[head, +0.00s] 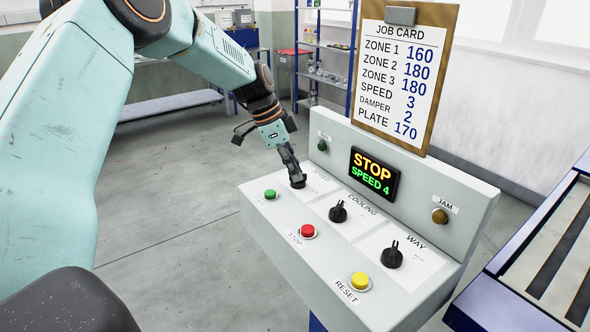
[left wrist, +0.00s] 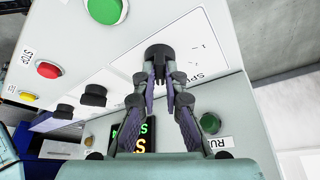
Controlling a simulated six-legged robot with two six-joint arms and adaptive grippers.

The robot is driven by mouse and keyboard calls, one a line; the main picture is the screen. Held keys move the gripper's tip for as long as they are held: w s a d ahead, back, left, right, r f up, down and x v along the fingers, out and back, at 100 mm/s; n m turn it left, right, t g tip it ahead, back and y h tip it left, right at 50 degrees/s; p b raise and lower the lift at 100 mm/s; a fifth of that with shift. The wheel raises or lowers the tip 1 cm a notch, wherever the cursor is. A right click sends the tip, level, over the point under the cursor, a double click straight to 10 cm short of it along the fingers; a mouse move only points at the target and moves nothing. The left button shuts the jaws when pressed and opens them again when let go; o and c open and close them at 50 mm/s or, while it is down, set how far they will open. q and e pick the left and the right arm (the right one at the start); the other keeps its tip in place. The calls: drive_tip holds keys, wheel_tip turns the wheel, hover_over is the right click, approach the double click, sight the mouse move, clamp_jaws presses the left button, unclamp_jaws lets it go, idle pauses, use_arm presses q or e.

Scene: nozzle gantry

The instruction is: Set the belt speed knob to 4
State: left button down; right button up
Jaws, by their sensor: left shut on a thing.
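The belt speed knob (left wrist: 159,52) is black and sits on the sloped top of the grey control panel. My left gripper (left wrist: 160,80) is shut on it in the left wrist view, with a finger on each side. In the head view my left gripper (head: 292,172) reaches down to the panel's far left, and the knob (head: 298,184) is mostly hidden under the fingertips. The display (head: 374,174) reads STOP and SPEED 4. The job card (head: 406,75) lists SPEED 3. The knob's scale is mostly hidden. My right gripper is not in view.
The panel also holds a cooling knob (head: 338,212), a way knob (head: 393,256), a green button (head: 270,194), a red stop button (head: 307,231) and a yellow reset button (head: 359,281). A blue-framed conveyor (head: 530,262) stands at the right. Open floor lies left of the panel.

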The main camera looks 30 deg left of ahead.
use_arm(q)
drive_tip(key=shift+a, duration=0.1)
drive_tip(key=c, duration=1.4)
unclamp_jaws()
drive_tip(key=shift+s+a+r, duration=0.1)
drive_tip(key=shift+s, duration=0.05)
drive_tip(key=shift+r, duration=0.1)
drive_tip(key=v, duration=1.1)
drive_tip(key=shift+r, duration=0.35)
drive_tip(key=shift+f, duration=0.1)
